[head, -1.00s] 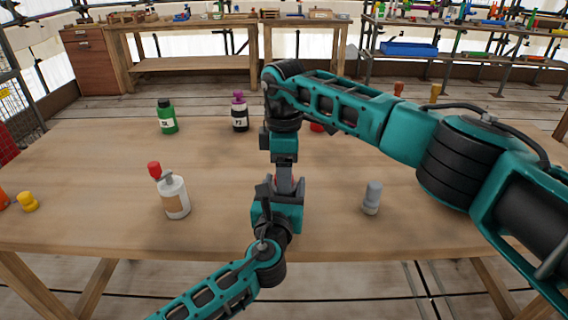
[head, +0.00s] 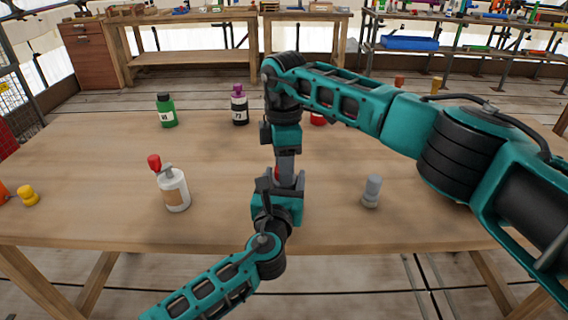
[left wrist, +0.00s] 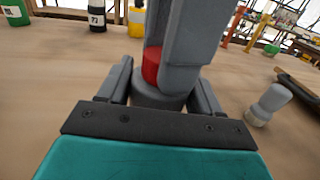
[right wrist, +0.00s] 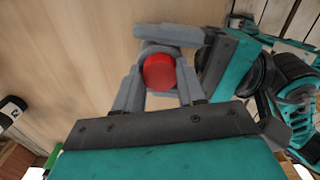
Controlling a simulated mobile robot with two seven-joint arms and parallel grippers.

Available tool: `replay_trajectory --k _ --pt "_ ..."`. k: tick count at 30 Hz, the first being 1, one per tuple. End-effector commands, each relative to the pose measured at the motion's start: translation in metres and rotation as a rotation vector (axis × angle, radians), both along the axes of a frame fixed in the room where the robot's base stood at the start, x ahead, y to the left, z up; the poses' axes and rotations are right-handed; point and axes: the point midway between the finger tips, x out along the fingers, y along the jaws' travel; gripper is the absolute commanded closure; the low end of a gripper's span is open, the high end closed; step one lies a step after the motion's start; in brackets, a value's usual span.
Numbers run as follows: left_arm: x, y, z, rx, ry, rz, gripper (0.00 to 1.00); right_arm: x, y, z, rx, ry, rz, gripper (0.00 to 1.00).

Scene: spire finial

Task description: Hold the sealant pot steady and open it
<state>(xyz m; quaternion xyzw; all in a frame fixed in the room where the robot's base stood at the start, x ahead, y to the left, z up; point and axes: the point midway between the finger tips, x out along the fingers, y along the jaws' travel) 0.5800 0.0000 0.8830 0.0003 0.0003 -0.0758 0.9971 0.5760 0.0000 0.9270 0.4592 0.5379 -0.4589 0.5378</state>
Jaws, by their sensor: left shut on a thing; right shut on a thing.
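The sealant pot (left wrist: 155,97) is grey with a round red lid (left wrist: 152,66); the red lid also shows from above in the right wrist view (right wrist: 158,71). In the head view my grippers mostly hide the pot. My left gripper (left wrist: 160,92) is shut around the grey body, low down at the table. My right gripper (right wrist: 158,75) comes down from above and is shut on the red lid, its fingers on either side. The lid sits on the pot; I cannot tell whether it has turned.
A white bottle with a red top (head: 173,188) stands left of my grippers. A grey capped piece (head: 371,192) stands to the right. A green bottle (head: 167,112) and a purple-capped bottle (head: 239,106) are farther back. A yellow piece (head: 28,195) is far left.

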Motion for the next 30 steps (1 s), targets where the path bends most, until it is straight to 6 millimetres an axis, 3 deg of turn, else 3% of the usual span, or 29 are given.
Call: replay_trajectory --k 4,13,14,15,21,30 --pt "-0.0002 0.0001 -0.0013 0.001 0.003 0.0 1.0 0.0001 0.0002 0.0004 0.0 -0.001 0.12 0.97" --pt "-0.0002 0.0 -0.0014 0.0 0.003 0.0 1.0 0.0 0.0003 0.0003 0.0 0.0 0.138 0.97" --pt "-0.0002 0.0 -0.0014 0.0 0.003 0.0 1.0 0.0 0.0003 0.0003 0.0 0.0 0.137 0.58" --pt "-0.0002 0.0 -0.0014 0.0 0.003 0.0 1.0 0.0 0.0003 0.0003 0.0 0.0 0.137 0.54" --pt "-0.0002 0.0 -0.0013 0.0 0.003 0.0 1.0 0.0 0.0002 0.0001 0.0 0.0 0.136 0.35" --pt "-0.0003 0.0 -0.0013 0.0 0.003 0.0 1.0 0.0003 0.0001 0.0033 0.0 -0.001 0.135 0.35"
